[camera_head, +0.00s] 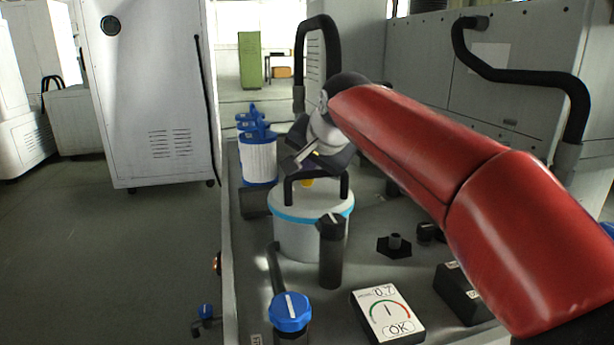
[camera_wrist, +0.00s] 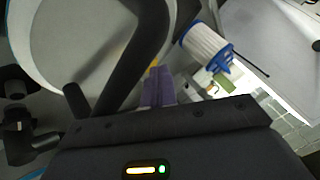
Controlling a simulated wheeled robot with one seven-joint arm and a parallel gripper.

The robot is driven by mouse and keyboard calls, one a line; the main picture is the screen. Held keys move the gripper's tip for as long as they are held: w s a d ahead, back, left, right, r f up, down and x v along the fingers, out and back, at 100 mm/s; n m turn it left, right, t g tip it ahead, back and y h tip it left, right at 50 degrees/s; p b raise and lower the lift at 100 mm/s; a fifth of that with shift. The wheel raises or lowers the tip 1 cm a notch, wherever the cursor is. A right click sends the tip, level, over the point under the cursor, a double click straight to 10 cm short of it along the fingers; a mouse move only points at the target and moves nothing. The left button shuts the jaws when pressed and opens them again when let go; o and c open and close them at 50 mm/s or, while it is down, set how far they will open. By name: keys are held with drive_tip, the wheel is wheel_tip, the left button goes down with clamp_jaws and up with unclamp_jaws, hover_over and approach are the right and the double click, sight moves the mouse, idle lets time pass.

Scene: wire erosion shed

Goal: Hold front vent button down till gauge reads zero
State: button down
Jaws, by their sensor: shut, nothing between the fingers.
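A grey-white round housing (camera_head: 300,240) with a light-blue band stands on the grey bench, with a black handle arching over its lid. A small yellow button (camera_head: 307,183) shows on the lid under the handle, partly hidden. It also shows as a yellow patch (camera_wrist: 154,63) in the wrist view, at the tips of my purple fingers. My gripper (camera_wrist: 158,75) is shut and empty, beside the black handle and over the lid. I cannot tell whether the tips touch or press the button. The white gauge (camera_head: 388,316) at the front reads 0.7 and shows OK.
A black post (camera_head: 331,255) and a blue-capped valve (camera_head: 290,312) stand in front of the housing. A white pleated filter (camera_head: 259,160) with a blue top stands behind it. Black fittings (camera_head: 394,245) lie to the right. Grey cabinets with black hoses stand behind.

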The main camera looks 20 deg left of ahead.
drive_tip(key=shift+f, duration=0.7)
idle(0.8)
drive_tip(key=shift+r, duration=0.1)
idle(1.5)
drive_tip(key=shift+w+a+r+p, duration=0.1)
drive_tip(key=shift+r+p, duration=0.8)
drive_tip(key=shift+r, duration=0.3)
wheel_tip(320, 180, up, 5)
drive_tip(key=p, duration=0.5)
